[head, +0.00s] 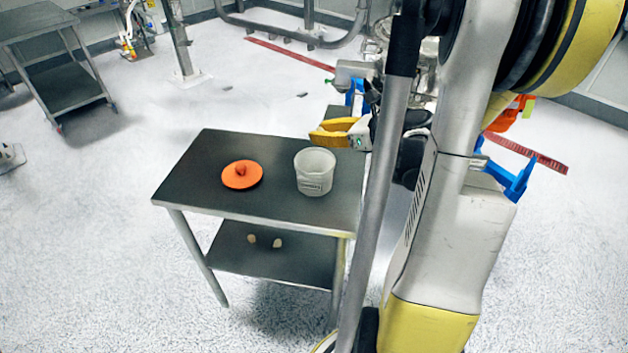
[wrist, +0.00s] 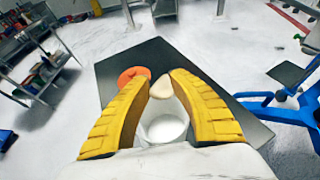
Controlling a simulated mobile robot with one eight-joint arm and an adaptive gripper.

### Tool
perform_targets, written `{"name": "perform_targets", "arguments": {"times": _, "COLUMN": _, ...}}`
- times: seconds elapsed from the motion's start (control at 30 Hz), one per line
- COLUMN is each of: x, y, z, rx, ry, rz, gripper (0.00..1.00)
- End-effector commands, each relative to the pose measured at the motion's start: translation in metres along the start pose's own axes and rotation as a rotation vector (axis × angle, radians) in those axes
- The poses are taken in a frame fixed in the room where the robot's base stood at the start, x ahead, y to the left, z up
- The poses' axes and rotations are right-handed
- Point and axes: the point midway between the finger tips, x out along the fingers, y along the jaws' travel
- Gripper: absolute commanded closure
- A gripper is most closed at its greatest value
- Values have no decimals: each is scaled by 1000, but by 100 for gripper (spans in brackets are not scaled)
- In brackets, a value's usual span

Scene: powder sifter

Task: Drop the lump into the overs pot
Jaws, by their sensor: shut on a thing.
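My gripper (head: 328,131) shows in the head view as yellow fingers, just behind and to the right of the pot in the picture. The wrist view shows both fingers (wrist: 159,84) shut on a small cream lump (wrist: 158,86) at their tips. The lump cannot be made out in the head view. The overs pot (head: 313,183) is a whitish, open-topped pot with a dark label, upright on the table. In the wrist view the pot (wrist: 163,128) shows between the fingers, below the lump, partly covered by them. I cannot tell how high the lump is above it.
The dark-topped steel table (head: 275,210) also carries an orange lid with a knob (head: 242,178) left of the pot. Two small pale lumps (head: 277,243) lie on its lower shelf (head: 290,268). A steel trolley (head: 70,90) stands far left. The floor around is mostly clear.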

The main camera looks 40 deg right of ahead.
Motion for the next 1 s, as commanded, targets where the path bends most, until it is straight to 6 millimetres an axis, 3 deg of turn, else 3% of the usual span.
{"name": "perform_targets", "arguments": {"times": 0.13, "x": 6, "y": 0, "z": -16, "rx": 0, "ry": 0, "rz": 0, "gripper": 90}}
{"name": "perform_targets", "arguments": {"times": 0.4, "x": 6, "y": 0, "z": -16, "rx": 0, "ry": 0, "rz": 0, "gripper": 90}}
{"name": "perform_targets", "arguments": {"times": 0.43, "x": 6, "y": 0, "z": -16, "rx": 0, "ry": 0, "rz": 0, "gripper": 71}}
{"name": "perform_targets", "arguments": {"times": 0.5, "x": 6, "y": 0, "z": -16, "rx": 0, "ry": 0, "rz": 0, "gripper": 50}}
{"name": "perform_targets", "arguments": {"times": 0.83, "x": 5, "y": 0, "z": -16, "rx": 0, "ry": 0, "rz": -1, "gripper": 50}}
{"name": "perform_targets", "arguments": {"times": 1.0, "x": -16, "y": -1, "z": -16, "rx": 1, "ry": 0, "rz": -4, "gripper": 50}}
